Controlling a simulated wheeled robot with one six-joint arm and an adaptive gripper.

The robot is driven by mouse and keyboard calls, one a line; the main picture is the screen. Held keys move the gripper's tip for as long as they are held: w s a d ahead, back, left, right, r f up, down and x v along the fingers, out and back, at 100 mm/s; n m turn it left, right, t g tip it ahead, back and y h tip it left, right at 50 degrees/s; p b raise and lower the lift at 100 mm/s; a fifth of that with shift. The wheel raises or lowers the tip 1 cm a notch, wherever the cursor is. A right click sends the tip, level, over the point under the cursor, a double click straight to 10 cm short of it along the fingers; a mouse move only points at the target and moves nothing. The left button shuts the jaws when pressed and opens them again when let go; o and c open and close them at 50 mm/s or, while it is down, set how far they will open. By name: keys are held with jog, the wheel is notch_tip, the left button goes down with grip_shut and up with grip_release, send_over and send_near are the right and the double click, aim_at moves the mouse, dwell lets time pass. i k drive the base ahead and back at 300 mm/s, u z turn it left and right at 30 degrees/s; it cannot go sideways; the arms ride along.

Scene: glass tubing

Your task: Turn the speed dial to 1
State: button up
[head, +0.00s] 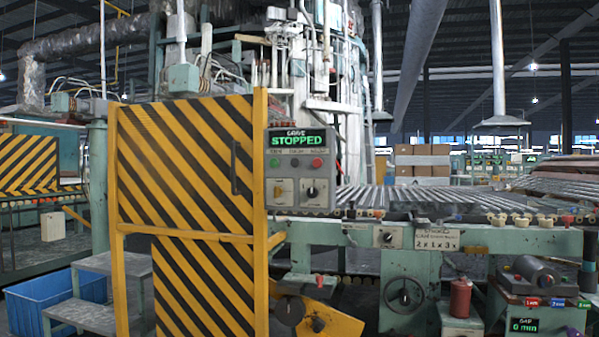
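A grey control panel (298,168) stands right of the yellow-and-black striped guard, with a green display (297,140) reading STOPPED. Below the display are a green button (294,162) and a red button (317,163). Lower on the panel are a yellow-backed switch (281,192) and a black rotary dial (311,192). Another small dark knob (388,238) sits on the green conveyor frame, beside a handwritten plate (437,239). The small labels are too blurred to tell which knob is the speed dial or where it points. My gripper is not in view.
The striped guard (185,160) in a yellow frame stands left of the panel. A roller conveyor (420,198) carries glass tubes. A handwheel (404,295), a red bottle (460,298) and a gap display (524,325) reading 0 mm are low on the right. Grey steps (110,262) and a blue bin (40,300) stand left.

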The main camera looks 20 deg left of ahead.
aim_at(312, 193)
jog(key=i, duration=1.25)
jog(key=u, duration=2.25)
